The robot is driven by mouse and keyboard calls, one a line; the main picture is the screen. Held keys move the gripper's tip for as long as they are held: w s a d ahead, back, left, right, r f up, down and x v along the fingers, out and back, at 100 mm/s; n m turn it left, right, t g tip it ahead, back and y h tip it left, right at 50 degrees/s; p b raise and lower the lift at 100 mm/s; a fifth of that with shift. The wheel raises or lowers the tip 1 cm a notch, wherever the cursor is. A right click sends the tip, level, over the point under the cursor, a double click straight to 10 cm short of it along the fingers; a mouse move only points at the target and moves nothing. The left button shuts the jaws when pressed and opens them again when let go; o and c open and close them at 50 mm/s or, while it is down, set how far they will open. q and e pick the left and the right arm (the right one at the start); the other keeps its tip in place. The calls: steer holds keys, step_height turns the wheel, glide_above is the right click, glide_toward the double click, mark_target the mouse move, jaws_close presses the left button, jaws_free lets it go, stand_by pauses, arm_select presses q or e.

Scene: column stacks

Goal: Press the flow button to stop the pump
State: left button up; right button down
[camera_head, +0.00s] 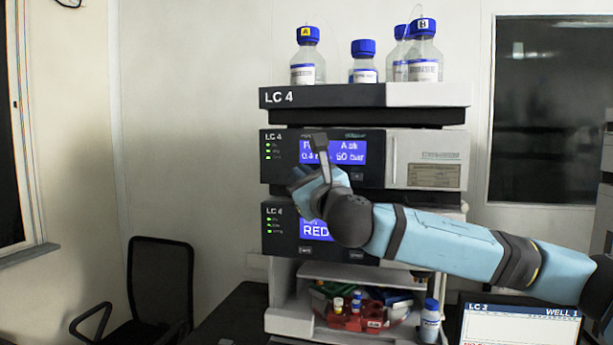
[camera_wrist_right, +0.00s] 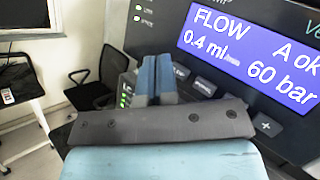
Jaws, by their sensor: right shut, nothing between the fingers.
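The pump module (camera_head: 272,170) is the upper LC 4 unit of the stack. Its blue display (camera_wrist_right: 245,50) reads FLOW 0.4 ml, A ok and 60 bar in the right wrist view. Below the display is a row of dark buttons; one button (camera_wrist_right: 181,72) lies just right of my fingertips, its label too small to read surely. My right gripper (camera_wrist_right: 157,77) is shut and empty, its blue fingers in front of the panel by the left end of the row. In the head view the right gripper (camera_head: 299,175) partly covers the panel; contact cannot be told. My left gripper is not in view.
A second LC 4 module (camera_head: 280,238) reading RED sits below. Blue-capped bottles (camera_head: 307,62) stand on the top tray (camera_head: 320,97). A shelf underneath holds a red rack (camera_head: 345,318) with small vials. A laptop (camera_head: 520,325) is at lower right, a black chair (camera_head: 160,280) at left.

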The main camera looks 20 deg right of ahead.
stand_by(0.5)
steer(key=shift+w+d+p, duration=0.25)
steer(key=shift+w+p, duration=0.05)
steer(key=shift+w, duration=0.05)
steer(key=shift+w+d, duration=0.25)
steer(key=shift+w, duration=0.1)
stand_by(0.6)
steer(key=shift+s, duration=0.1)
steer(key=shift+s+a+p, duration=0.5)
steer(key=shift+s, duration=0.15)
steer(key=shift+s+a+p, duration=0.3)
steer(key=shift+s+a, duration=0.4)
steer(key=shift+s, duration=0.35)
steer(key=shift+s+a+p, duration=0.25)
steer(key=shift+s+a, duration=0.45)
steer(key=shift+s, duration=0.3)
